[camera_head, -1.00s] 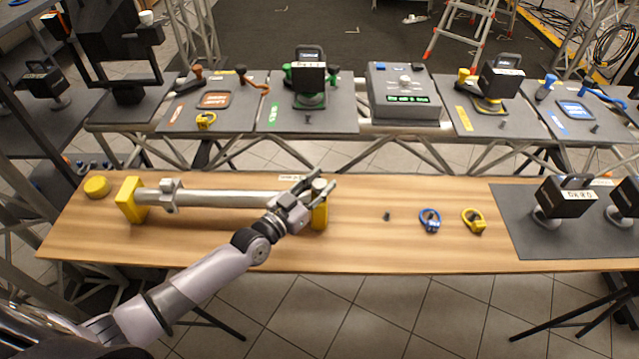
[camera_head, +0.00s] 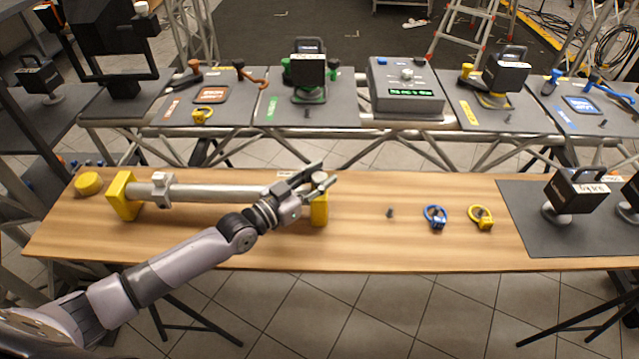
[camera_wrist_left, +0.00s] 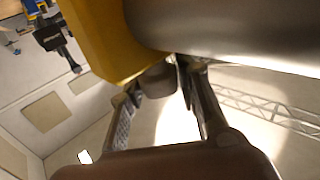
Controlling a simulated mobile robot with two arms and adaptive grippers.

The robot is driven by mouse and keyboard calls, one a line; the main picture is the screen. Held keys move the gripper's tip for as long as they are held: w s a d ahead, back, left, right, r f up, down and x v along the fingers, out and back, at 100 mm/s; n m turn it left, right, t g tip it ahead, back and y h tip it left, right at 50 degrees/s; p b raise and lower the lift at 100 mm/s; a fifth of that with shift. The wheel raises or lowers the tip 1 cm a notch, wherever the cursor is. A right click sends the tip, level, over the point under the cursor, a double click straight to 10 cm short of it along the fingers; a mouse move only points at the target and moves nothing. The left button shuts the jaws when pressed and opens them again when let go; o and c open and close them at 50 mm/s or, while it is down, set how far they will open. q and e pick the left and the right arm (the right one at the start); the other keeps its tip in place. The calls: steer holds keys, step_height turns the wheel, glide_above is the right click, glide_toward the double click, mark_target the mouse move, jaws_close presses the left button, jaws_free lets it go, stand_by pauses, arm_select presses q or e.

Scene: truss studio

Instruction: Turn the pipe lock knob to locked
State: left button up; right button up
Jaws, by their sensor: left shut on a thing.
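A grey pipe (camera_head: 220,194) lies level on the wooden table, held by a yellow left support (camera_head: 122,197) and a yellow right support (camera_head: 319,210). My left gripper (camera_head: 322,178) is at the top of the right support, its fingers around a small grey knob that they mostly hide in the head view. In the left wrist view the knob (camera_wrist_left: 158,80) sits between the fingers, close to the yellow support (camera_wrist_left: 100,35) and the pipe (camera_wrist_left: 230,28). The gripper is shut on it. I cannot read the knob's lock position. My right gripper is not in view.
A blue ring clamp (camera_head: 435,217) and a yellow ring clamp (camera_head: 481,217) lie to the right on the table. A yellow round piece (camera_head: 89,184) lies at the far left. A dark mat (camera_head: 530,235) with black lamps is at the right. The table between support and clamps is mostly clear.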

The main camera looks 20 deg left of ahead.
arm_select(q)
steer(key=shift+r, duration=0.1)
steer(key=o, duration=1.1)
steer(key=shift+o, duration=0.2)
steer(key=v, duration=1.2)
steer(key=shift+s, duration=0.1)
